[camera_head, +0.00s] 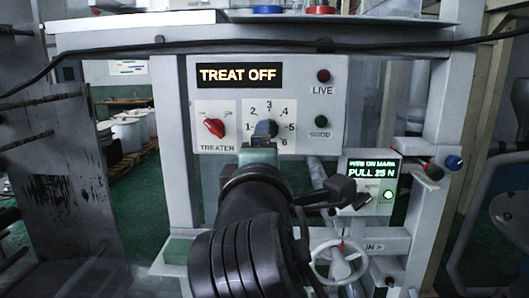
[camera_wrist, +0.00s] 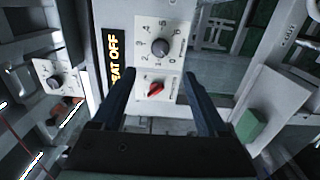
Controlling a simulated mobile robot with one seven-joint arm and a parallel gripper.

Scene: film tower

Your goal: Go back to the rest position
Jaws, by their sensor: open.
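My arm reaches up in front of the white control panel (camera_head: 340,110) in the head view. My gripper (camera_head: 262,142) is in front of the numbered dark knob, and its fingertips are hard to make out there. In the wrist view my gripper (camera_wrist: 160,78) is open and empty, its two dark fingers apart. The red TREATER knob (camera_wrist: 155,90) shows between the fingers, and the dark numbered knob (camera_wrist: 160,47) lies beyond the tips. The red knob (camera_head: 214,127) sits tilted left of my gripper in the head view. The display (camera_head: 239,75) reads TREAT OFF.
LIVE (camera_head: 323,76) and GOOD (camera_head: 320,121) lamps look unlit. A small lit screen (camera_head: 371,170) reads PULL 25 N. A white handwheel (camera_head: 340,262) is low right of my arm. Grey uprights flank the panel; a black cable (camera_head: 160,46) crosses above it.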

